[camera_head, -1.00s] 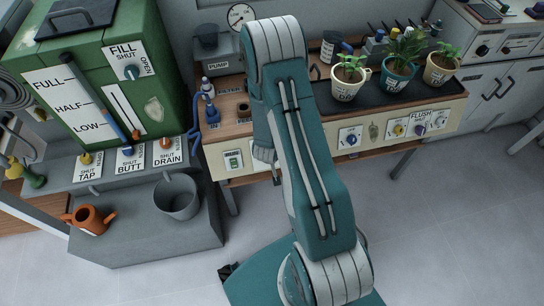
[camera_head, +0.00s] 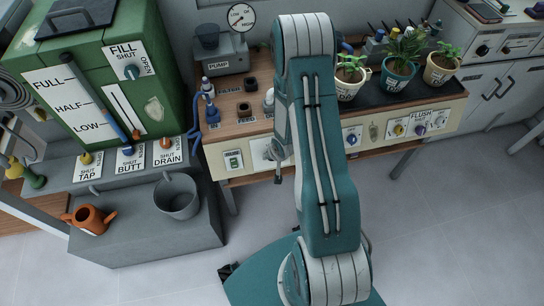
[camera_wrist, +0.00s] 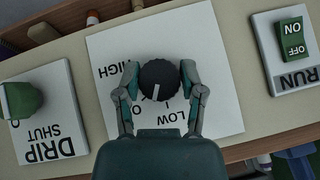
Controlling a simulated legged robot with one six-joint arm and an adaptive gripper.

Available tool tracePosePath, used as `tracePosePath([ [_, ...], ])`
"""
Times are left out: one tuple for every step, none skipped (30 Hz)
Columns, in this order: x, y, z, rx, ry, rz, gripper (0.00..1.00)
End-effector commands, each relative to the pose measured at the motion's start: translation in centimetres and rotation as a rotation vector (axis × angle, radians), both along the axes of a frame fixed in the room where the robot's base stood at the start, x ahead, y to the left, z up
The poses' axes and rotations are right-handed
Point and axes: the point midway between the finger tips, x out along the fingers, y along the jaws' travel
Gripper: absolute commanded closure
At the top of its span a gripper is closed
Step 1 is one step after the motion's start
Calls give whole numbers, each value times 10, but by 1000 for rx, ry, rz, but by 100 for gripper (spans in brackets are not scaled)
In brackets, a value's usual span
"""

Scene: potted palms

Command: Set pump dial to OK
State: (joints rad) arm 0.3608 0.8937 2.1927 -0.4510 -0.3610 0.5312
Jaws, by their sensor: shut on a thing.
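The pump dial (camera_wrist: 160,82) is a round black knob with a white pointer line, on a white plate (camera_wrist: 205,60) marked HIGH and LOW, upside down in the wrist view. The line points down in the picture, toward lettering between HIGH and LOW that is partly hidden. My gripper (camera_wrist: 159,72) has one finger on each side of the knob and is shut on it. In the head view, the plate (camera_head: 259,155) shows on the bench's front panel, partly hidden behind my arm. The knob cannot be made out there.
A DRIP SHUT plate with a green knob (camera_wrist: 20,100) is left of the dial. A RUN plate with a green ON/OFF switch (camera_wrist: 292,40) is right. In the head view, a pump (camera_head: 222,55) with a round gauge (camera_head: 241,17) stands behind; potted plants (camera_head: 398,70) stand right.

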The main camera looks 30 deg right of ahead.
Motion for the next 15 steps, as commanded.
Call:
tracePosePath([
  [2, -2, 1, 21, -12, -11, 96],
  [2, -2, 1, 35, -16, -16, 96],
  [2, -2, 1, 53, -23, -22, 96],
  [2, -2, 1, 68, -27, -28, 96],
  [2, -2, 0, 82, -29, -33, 96],
  [2, -2, 0, 103, -36, -41, 96],
  [2, -2, 0, 117, -40, -47, 96],
  [2, -2, 0, 133, -44, -53, 96],
  [2, -2, 0, 154, -50, -60, 96],
  [2, -2, 0, 171, -55, -66, 96],
  [2, -2, 0, 187, -60, -73, 96],
  [2, -3, 0, 210, -67, -82, 96],
  [2, -3, 0, 227, -72, -90, 96],
  [2, -3, 0, 247, -78, -97, 96],
  [2, -3, 0, 271, -85, -107, 96],
])
